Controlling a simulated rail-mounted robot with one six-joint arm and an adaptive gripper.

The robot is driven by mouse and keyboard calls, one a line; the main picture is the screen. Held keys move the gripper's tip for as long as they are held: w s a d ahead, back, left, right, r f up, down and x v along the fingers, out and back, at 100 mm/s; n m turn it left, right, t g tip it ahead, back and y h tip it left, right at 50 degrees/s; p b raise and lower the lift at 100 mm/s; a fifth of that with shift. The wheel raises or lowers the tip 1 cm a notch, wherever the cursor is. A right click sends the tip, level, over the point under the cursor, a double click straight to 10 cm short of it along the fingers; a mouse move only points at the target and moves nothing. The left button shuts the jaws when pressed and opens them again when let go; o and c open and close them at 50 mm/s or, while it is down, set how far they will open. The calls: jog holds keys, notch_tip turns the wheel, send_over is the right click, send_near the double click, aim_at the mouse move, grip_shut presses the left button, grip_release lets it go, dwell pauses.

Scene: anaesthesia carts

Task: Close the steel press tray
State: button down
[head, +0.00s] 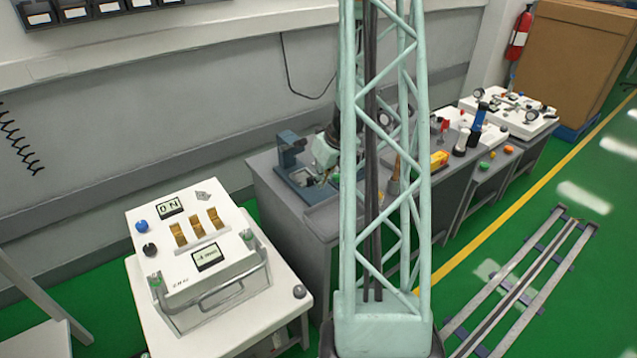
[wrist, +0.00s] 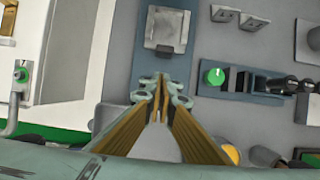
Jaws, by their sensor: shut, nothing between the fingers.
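A small blue-grey press (head: 291,150) stands on the grey bench, left of my arm column in the head view. In the wrist view, a steel tray-like plate (wrist: 168,20) lies on a blue-grey base at the top, cut off by the frame edge. I take it for the press tray; I cannot tell how far it is pulled out. In the head view, the column partly hides my arm, and the fingertips are hard to make out.
A white machine (head: 190,270) with a front handle stands at the left. A green knob (wrist: 214,76) on a dark strip lies right of my gripper. White instruments (head: 515,115) stand on further benches. Floor rails (head: 530,280) lie at the right.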

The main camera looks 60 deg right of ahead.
jog(key=p+v, duration=0.4)
jog(key=v, duration=0.5)
jog(key=shift+r, duration=0.25)
jog(key=shift+s+a+f+t+h+b, duration=0.3)
jog(key=shift+s+f+t+b, duration=0.25)
jog(key=shift+s+t+b, duration=0.3)
jog(key=shift+s+a+f+t+h+b, duration=0.3)
jog(key=shift+s+f+t+b, duration=0.3)
jog(key=shift+b, duration=0.4)
jog(key=shift+s+a+f+t+h+b, duration=0.3)
jog(key=shift+s+f+t+b, duration=0.25)
jog(key=shift+s+t+b, duration=0.3)
jog(key=shift+w+f, duration=0.1)
jog(key=shift+w, duration=0.1)
